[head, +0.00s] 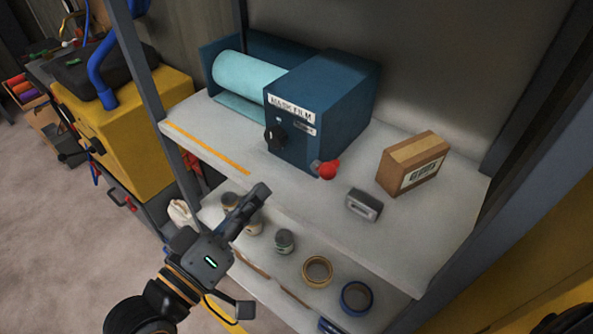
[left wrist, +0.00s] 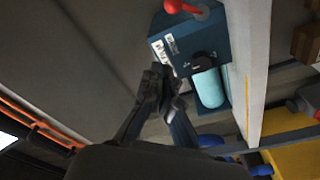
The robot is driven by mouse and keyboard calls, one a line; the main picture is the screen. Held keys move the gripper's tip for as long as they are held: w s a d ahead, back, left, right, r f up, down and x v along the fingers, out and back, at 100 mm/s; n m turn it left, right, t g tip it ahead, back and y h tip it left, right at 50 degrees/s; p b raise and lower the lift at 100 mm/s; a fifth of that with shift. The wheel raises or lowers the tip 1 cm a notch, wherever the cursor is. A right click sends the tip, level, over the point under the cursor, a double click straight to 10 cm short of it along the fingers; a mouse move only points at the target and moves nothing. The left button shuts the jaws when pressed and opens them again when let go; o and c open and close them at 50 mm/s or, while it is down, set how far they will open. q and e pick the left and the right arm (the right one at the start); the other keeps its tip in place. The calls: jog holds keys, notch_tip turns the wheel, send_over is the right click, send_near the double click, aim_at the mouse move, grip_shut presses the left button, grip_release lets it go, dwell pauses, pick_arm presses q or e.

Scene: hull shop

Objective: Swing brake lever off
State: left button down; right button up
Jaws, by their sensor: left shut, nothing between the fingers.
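A blue film dispenser (head: 325,100) labelled "MASK FILM" stands on the upper shelf with a pale teal roll (head: 248,74). Its lever has a red ball knob (head: 328,170) at the lower right front corner. The red lever also shows at the top of the left wrist view (left wrist: 178,6). My left gripper (head: 262,191) is shut and empty, in front of the shelf edge, below and left of the knob and apart from it. In the left wrist view its fingertips (left wrist: 162,76) overlap the dispenser's lower corner in the picture. My right gripper is not in view.
A cardboard box (head: 413,163) and a small grey item (head: 363,205) sit right of the lever. The lower shelf holds several cans, a tan tape roll (head: 317,271) and a blue tape roll (head: 356,298). Dark shelf posts stand at both sides. A yellow machine (head: 130,140) is at left.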

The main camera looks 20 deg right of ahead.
aim_at(321, 171)
pick_arm(q)
jog(key=w+d+f+p, duration=0.2)
jog(key=w+d, duration=0.3)
jog(key=d, duration=0.5)
jog(key=shift+p, duration=0.4)
jog(key=shift+w, duration=0.1)
